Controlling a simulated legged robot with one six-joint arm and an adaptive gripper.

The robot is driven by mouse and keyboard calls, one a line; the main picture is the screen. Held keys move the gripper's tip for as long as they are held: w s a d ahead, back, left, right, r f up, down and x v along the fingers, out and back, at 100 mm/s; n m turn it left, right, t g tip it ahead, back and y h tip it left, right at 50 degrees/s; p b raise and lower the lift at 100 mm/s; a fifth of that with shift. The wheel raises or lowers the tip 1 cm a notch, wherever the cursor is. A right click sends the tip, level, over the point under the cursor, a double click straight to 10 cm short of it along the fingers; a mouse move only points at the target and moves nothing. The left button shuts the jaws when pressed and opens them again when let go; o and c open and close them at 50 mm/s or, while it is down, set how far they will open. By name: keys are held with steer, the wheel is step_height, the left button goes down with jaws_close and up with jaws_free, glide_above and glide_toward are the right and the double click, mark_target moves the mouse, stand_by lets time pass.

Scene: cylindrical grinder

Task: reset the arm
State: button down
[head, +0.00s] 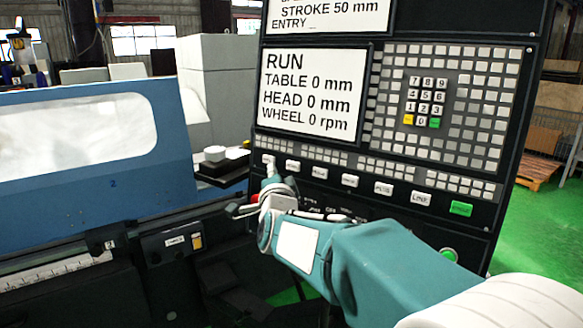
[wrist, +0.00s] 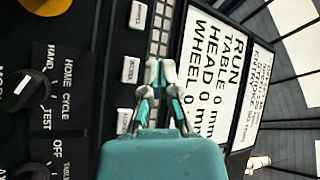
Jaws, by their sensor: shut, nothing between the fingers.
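My gripper (head: 270,172) is in front of the lower left part of the black control panel (head: 345,160), by the left end of the row of white buttons. It is shut and empty. In the wrist view my gripper (wrist: 160,68) points at the panel between the white buttons and the display. I cannot tell whether the fingertips touch the panel. The display (head: 317,92) reads RUN, TABLE 0 mm, HEAD 0 mm and WHEEL 0 rpm. My arm comes in from the lower right.
The blue grinder cover with a window (head: 75,135) stands at the left. A small box with a yellow switch (head: 180,242) sits below it. Dark rotary knobs (wrist: 25,90) show in the wrist view. Open green floor (head: 545,235) lies to the right of the panel.

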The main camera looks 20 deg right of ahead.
steer(key=s+f+n+g+y, duration=0.1)
steer(key=s+f+n+g, duration=0.3)
steer(key=s, duration=0.7)
steer(key=s+f+n+g+y, duration=0.1)
steer(key=s+f+n+g, duration=0.4)
steer(key=s, duration=0.7)
steer(key=s+d+f+n+g, duration=0.1)
steer(key=s+f+n+g, duration=0.3)
steer(key=s, duration=0.7)
step_height(320, 180, down, 4)
steer(key=shift+s+r+n+g+y, duration=0.1)
steer(key=shift+s+n+g+y, duration=0.3)
steer(key=shift+n, duration=0.7)
steer(key=shift+d, duration=0.1)
